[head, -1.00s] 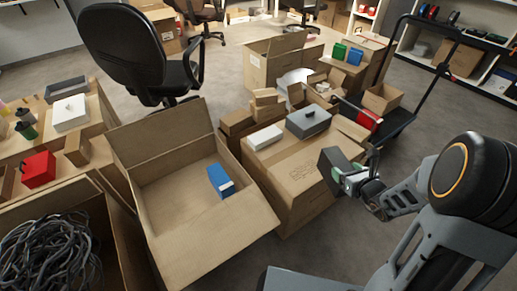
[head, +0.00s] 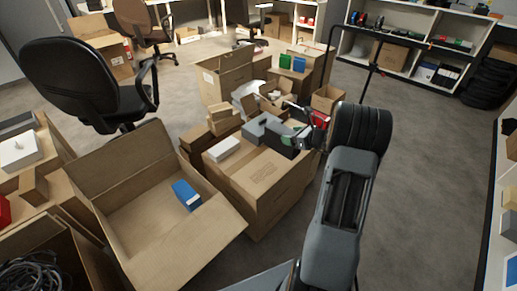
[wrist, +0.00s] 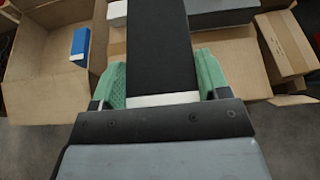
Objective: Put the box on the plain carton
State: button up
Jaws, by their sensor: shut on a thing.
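A black box (head: 282,140) is held in my gripper (head: 303,138). In the head view it shows in front of the back right part of a large closed carton (head: 264,178); I cannot tell whether it touches the carton. In the wrist view the black box (wrist: 157,45) runs away from me between the two green fingers of my gripper (wrist: 161,70), which are shut on it. The closed carton has faint printing on its top, and its front top area is bare. I cannot tell for sure which carton is the plain one.
A white box (head: 222,149) and a grey box (head: 259,127) lie on the closed carton. An open carton (head: 117,230) with a blue box (head: 186,194) stands to its left. Smaller cartons and a cart crowd behind. The floor (head: 415,180) at right is clear.

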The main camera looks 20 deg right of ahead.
jog(key=d, duration=0.3)
jog(key=shift+s+r, duration=0.15)
jog(key=shift+a+f, duration=0.15)
jog(key=shift+f, duration=0.1)
jog(key=w+a+f+b, duration=0.2)
jog(key=a+f+b, duration=0.4)
jog(key=a+f, duration=0.6)
jog(key=shift+w+a+b, duration=0.15)
jog(key=shift+w+b, duration=0.05)
jog(key=shift+b, duration=0.15)
jog(key=shift+f, duration=0.15)
jog(key=shift+f, duration=0.15)
jog(key=o, duration=1.6)
jog(key=shift+c, duration=0.2)
